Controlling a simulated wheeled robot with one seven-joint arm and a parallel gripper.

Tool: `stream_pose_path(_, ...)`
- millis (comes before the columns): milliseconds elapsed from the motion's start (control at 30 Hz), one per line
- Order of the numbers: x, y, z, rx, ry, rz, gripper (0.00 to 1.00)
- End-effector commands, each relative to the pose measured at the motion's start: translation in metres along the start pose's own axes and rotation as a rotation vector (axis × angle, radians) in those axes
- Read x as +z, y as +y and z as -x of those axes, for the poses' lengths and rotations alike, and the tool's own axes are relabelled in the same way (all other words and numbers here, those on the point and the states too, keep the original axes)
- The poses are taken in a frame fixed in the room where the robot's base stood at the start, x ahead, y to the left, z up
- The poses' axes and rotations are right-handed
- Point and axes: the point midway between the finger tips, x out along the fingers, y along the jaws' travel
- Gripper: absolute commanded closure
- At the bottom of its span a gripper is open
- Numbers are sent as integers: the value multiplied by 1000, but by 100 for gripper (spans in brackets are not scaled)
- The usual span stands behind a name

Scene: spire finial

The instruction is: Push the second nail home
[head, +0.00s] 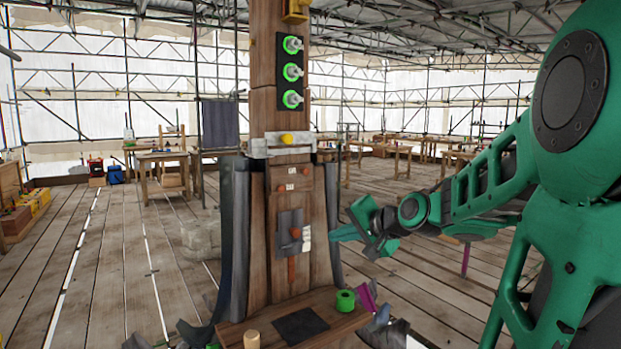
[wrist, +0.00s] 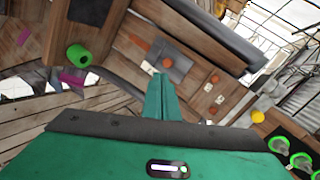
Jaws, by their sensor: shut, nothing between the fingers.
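A dark grey plate (head: 285,220) is fixed on the front of the wooden post (head: 262,225), with a round copper-coloured head (head: 296,232) on it. The head also shows in the wrist view (wrist: 166,63). Smaller copper-coloured dots (wrist: 214,79) sit on a wooden panel above the plate, beside small white labels. I cannot tell which of these is the second nail or how far any stands out. My green gripper (head: 334,235) is shut and empty, to the right of the post. In the wrist view its closed fingertips (wrist: 160,78) point toward the plate, apparently apart from it.
A green roll (head: 345,300), a dark square pad (head: 301,325) and a wooden cylinder (head: 251,339) are on the ledge at the post's foot. A pale crossbar with a yellow knob (head: 287,139) crosses the post higher up. Dark curved sheets flank the post. The floor around is mostly open.

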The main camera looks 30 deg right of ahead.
Motion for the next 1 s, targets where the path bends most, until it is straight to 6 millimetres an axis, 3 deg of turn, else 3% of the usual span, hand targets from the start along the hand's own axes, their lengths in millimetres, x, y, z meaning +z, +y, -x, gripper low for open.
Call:
stream_pose_path(100, -41, -47, 4, -208, 70, -170, 100)
stream_pose_path(200, -63, -75, 13, -342, 97, -276, 100)
stream_pose_path(300, -77, -91, 21, -424, 107, -342, 100)
stream_pose_path(767, -82, -100, 24, -465, 108, -373, 100)
stream_pose_path(1000, -85, -110, 2, -463, 106, -371, 100)
